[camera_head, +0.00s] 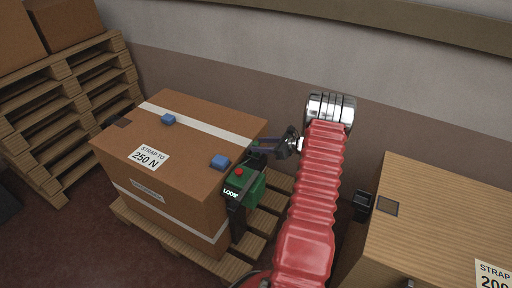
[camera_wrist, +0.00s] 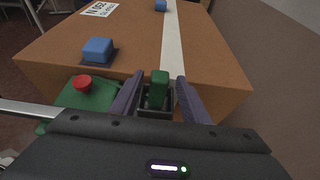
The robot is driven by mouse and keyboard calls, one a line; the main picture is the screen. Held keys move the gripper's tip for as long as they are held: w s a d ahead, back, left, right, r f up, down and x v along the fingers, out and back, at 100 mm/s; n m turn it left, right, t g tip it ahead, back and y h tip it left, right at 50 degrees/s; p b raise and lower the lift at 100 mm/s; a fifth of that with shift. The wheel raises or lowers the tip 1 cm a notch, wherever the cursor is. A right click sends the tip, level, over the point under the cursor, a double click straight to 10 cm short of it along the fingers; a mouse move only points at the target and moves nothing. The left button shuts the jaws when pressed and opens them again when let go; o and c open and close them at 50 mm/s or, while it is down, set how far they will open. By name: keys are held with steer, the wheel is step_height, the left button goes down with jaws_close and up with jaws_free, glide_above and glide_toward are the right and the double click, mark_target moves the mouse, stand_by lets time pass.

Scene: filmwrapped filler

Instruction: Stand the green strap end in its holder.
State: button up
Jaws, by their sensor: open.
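The green strap end (camera_wrist: 159,86) shows upright in the wrist view, at the near edge of the wrapped carton. Its lower part meets a dark holder (camera_wrist: 146,103) and appears to sit inside it; how deep I cannot tell. My gripper (camera_wrist: 156,80) is open, with one finger on each side of the strap end and a visible gap on both sides. In the head view my gripper (camera_head: 256,146) is at the carton's right edge; the strap end is too small or hidden to make out there.
The carton (camera_head: 190,135) stands on a pallet (camera_head: 262,225), with blue blocks (camera_head: 220,162) and a white strap on top. A green box with a red button (camera_head: 239,171) hangs beside my gripper. Another carton (camera_head: 440,215) is at right, stacked pallets (camera_head: 75,95) at left.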

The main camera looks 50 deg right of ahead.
steer(key=v, duration=0.9)
steer(key=shift+s, duration=0.3)
steer(key=shift+r, duration=0.1)
